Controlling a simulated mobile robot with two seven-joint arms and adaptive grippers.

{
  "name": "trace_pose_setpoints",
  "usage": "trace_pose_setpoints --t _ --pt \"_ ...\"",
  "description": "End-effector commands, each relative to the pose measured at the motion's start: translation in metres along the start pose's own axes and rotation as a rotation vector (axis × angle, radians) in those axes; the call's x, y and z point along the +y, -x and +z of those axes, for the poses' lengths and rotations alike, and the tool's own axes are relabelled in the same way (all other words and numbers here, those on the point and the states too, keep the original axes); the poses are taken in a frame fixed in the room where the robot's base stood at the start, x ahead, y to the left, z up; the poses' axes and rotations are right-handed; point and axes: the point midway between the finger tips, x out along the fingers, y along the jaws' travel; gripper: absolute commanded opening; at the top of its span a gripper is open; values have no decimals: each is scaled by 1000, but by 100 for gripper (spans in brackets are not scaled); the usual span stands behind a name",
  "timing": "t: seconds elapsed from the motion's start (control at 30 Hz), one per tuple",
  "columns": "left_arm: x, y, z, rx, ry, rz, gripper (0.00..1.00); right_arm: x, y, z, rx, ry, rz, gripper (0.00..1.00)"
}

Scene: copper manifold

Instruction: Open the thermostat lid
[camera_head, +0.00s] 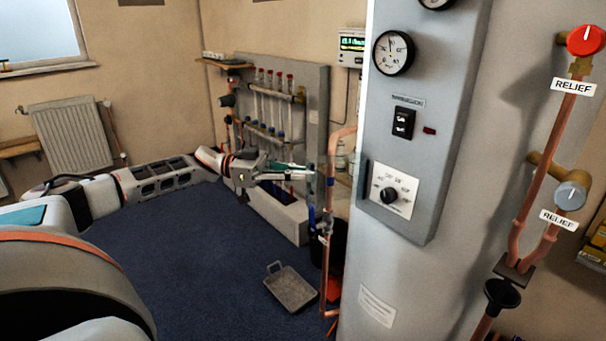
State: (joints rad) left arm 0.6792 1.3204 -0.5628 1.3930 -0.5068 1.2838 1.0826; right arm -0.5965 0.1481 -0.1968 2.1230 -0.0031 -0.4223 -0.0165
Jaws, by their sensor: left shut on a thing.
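A white square plate with a black dial (389,196), which looks like the thermostat, is on the front of the grey control panel (425,150). My left gripper (308,172) reaches in from the left at mid-height, left of the grey column and close to a copper pipe (331,190). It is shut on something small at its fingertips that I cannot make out. It is well apart from the dial plate in the picture. My right gripper is not in view.
A round gauge (393,53) and a black switch (403,123) sit above the dial plate. A pipe manifold (272,110) stands behind my left gripper. A grey metal tray (291,287) lies on the blue floor. Red and grey relief knobs (586,40) are at the right.

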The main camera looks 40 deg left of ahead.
Motion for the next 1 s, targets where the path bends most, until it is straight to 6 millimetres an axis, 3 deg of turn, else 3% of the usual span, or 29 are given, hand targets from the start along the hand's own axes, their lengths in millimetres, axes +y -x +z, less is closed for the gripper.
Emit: trace_pose_setpoints --t 0.13,0.2,0.63,0.77,1.0 --pt "0 -2 -1 5 1 1 0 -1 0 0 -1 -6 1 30" --pt "0 -2 -1 5 1 1 24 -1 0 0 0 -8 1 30" --pt "0 5 0 0 1 -1 24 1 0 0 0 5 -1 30" --pt "-1 22 1 -2 3 -2 24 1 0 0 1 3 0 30" --pt "-1 71 1 -1 2 -3 24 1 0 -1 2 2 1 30"
